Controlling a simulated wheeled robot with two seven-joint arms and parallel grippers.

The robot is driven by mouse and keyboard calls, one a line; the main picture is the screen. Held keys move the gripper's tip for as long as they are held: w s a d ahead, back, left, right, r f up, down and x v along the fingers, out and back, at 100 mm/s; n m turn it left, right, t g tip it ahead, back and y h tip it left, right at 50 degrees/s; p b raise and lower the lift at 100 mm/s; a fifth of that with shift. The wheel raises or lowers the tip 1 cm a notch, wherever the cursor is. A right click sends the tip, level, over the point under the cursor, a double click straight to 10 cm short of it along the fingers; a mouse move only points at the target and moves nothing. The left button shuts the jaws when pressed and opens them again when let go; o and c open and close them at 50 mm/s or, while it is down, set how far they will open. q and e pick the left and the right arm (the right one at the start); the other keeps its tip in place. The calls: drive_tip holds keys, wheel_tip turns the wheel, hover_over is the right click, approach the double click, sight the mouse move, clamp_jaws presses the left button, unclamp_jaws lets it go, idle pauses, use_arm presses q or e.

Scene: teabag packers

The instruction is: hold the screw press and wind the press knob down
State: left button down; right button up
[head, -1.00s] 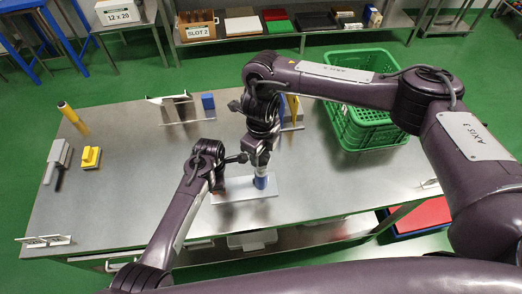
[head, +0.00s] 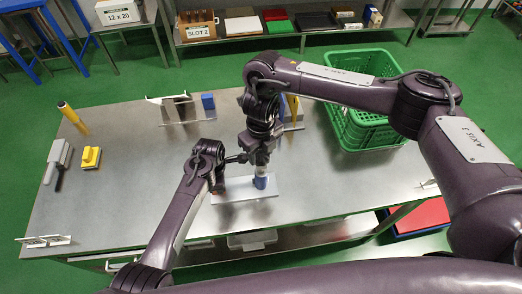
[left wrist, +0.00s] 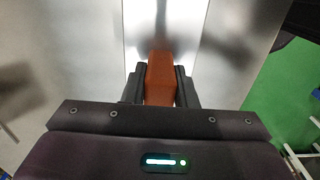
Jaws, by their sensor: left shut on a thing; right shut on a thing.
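The screw press stands on a pale base plate (head: 236,194) near the front middle of the table. An orange-brown upright of the press shows in the left wrist view (left wrist: 160,82), between the two black fingers of my left gripper (left wrist: 160,88), which is shut on it. In the head view my left gripper (head: 219,180) is low at the plate's left end. My right gripper (head: 262,168) points down from above and is shut at the top of a blue part (head: 261,183) of the press. The press knob is mostly hidden by the right fingers.
A green crate (head: 362,130) stands at the table's back right. A small rack (head: 180,110) and a blue block (head: 208,102) stand behind the press. The table's left middle is clear.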

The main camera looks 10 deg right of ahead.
sight(261, 154)
drive_tip(key=shift+w, duration=0.1)
drive_tip(key=o, duration=1)
wheel_tip(261, 154, up, 12)
